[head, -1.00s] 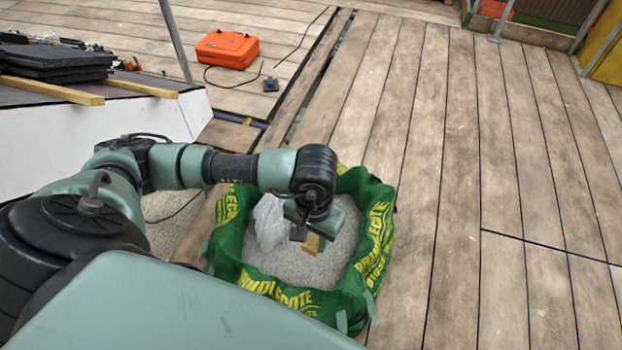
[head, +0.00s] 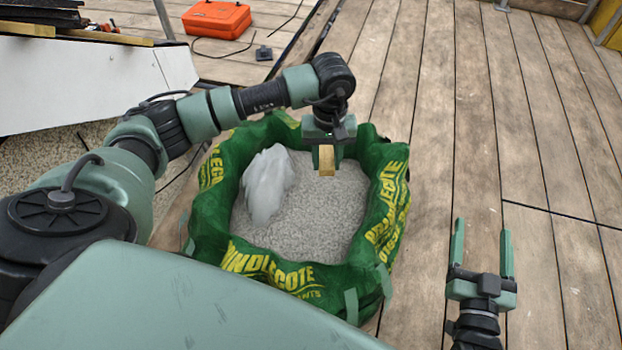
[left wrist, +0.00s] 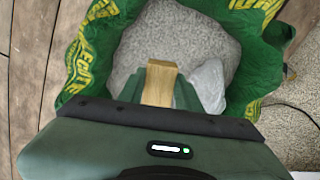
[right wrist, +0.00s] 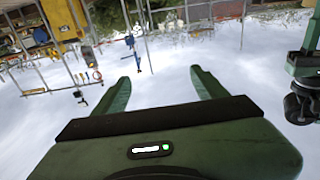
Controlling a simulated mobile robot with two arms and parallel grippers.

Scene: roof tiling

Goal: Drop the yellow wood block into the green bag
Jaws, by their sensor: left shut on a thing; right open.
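The yellow wood block (head: 327,161) is held between the fingers of my left gripper (head: 326,160), which is shut on it. The block also shows in the left wrist view (left wrist: 160,82). The open green bag (head: 222,262) with yellow lettering stands on the deck, and its rim and grey inside show in the left wrist view (left wrist: 85,60). The left gripper and block are above the bag's opening, towards its far side. My right gripper (head: 482,250) is open and empty, to the right of the bag; its spread fingers also show in the right wrist view (right wrist: 162,92).
A whitish translucent piece of plastic (head: 266,185) lies inside the bag on the left. An orange case (head: 216,18) sits on the deck at the back. A white-sided sloping structure (head: 90,75) stands at left. The wooden deck (head: 440,130) on the right is clear.

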